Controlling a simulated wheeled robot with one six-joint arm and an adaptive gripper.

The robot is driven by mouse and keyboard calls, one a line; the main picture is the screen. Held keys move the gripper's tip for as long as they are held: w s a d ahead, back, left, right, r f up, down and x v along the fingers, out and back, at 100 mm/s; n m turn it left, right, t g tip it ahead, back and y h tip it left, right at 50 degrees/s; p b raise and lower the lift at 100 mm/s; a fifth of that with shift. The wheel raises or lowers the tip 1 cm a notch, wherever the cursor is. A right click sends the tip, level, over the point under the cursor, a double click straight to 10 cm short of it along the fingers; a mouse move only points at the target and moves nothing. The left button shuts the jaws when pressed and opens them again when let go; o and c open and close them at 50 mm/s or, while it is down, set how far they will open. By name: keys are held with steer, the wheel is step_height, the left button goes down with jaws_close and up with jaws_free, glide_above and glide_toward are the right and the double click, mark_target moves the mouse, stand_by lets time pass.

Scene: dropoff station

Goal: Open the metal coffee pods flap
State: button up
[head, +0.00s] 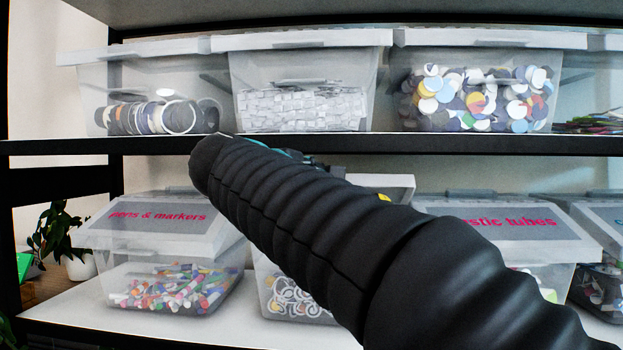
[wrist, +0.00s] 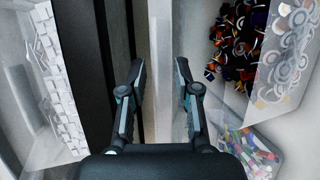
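The middle lower clear bin (head: 291,302) holds grey and white rings or pods. My arm hides its label, so I cannot read whether it is the coffee pods bin. A pale panel with a grey face (head: 399,189), seemingly its flap, shows behind my arm and sits higher than the neighbouring lids. In the wrist view, dark coloured contents (wrist: 238,45) show clearly, and pale rings show behind the bin's clear wall (wrist: 285,52). My gripper (wrist: 159,75) is open, with a pale strip (wrist: 161,40), perhaps the flap, beyond and between its fingertips. I cannot tell whether they touch.
The pens & markers bin (head: 172,283) stands left and the plastic tubes bin (head: 538,237) right, both with lids down. The upper shelf edge (head: 480,143) runs above and carries several bins; it shows as a dark band (wrist: 88,60) beside my fingers.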

steer(key=v, duration=1.2)
stand_by(0.3)
steer(key=w+a+f+n+g+y, duration=0.1)
steer(key=a+f+y, duration=0.2)
steer(key=f, duration=0.4)
steer(key=a+f+g+y, duration=0.1)
steer(key=a+f+y, duration=0.15)
steer(key=f, duration=0.35)
step_height(320, 180, down, 11)
steer(key=s+d+g+y, duration=0.2)
steer(key=s+g, duration=0.1)
steer(key=s+d+f+m+g+y, duration=0.1)
steer(key=s+d+f+m+g, duration=0.2)
steer(key=s+d+f+m, duration=0.9)
steer(key=shift+s+d+f+m+y, duration=0.4)
steer(key=shift+s+d+f, duration=1.7)
steer(key=shift+d+f, duration=1.45)
